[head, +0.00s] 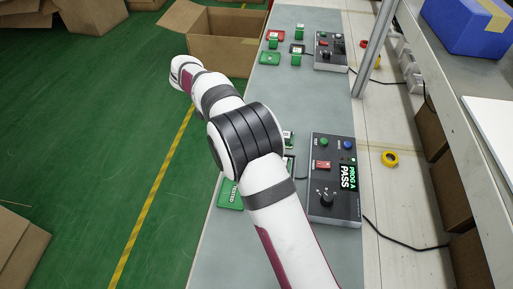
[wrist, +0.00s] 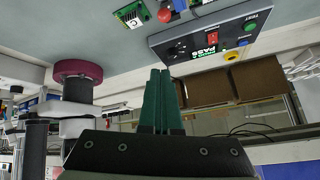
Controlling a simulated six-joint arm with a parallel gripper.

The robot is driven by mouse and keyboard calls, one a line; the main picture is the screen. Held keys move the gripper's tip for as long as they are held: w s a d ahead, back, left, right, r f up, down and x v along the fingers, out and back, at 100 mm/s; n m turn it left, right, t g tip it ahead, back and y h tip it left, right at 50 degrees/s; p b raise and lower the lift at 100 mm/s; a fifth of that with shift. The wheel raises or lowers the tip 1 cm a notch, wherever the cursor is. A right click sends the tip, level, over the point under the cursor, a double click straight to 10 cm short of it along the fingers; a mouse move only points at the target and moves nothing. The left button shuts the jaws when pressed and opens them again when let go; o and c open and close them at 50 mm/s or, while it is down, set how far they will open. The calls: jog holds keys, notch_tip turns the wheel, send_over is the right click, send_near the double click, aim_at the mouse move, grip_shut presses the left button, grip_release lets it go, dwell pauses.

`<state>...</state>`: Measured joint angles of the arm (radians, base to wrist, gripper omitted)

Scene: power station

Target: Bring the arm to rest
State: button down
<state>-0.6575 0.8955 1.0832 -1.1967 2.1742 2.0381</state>
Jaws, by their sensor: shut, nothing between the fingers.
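My arm (head: 247,135) reaches from the bottom of the head view up over the grey bench to its left edge. My gripper does not show clearly in the head view. In the wrist view my gripper (wrist: 160,72) has its two green fingers together, with nothing between them. The near tester (head: 345,178) stands right of my arm, its screen reading PROG A PASS; it also shows in the wrist view (wrist: 210,38), apart from the fingers. A green board (wrist: 131,15) marked C lies near it. A green TESTED tray (head: 229,196) is partly hidden by my arm.
An open cardboard box (head: 226,48) stands at the bench's far left. A metal post (head: 376,48) rises at right.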

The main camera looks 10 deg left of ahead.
jog(key=s+d+r+n+g+y, duration=0.1)
jog(key=s+d+r+n+y, duration=0.2)
jog(key=s+d+r+n, duration=0.25)
jog(key=s+d+r+n+y, duration=0.3)
jog(key=s+d+n, duration=0.2)
jog(key=s+d, duration=0.25)
jog(key=s+d+f+n+t+y, duration=0.1)
jog(key=s+f+n+t+y, duration=0.1)
jog(key=s+n, duration=0.6)
jog(key=s+f+y, duration=0.1)
jog(key=s+f, duration=0.1)
jog(key=s, duration=0.2)
jog(key=shift+t+y, duration=0.3)
jog(key=shift+y, duration=0.1)
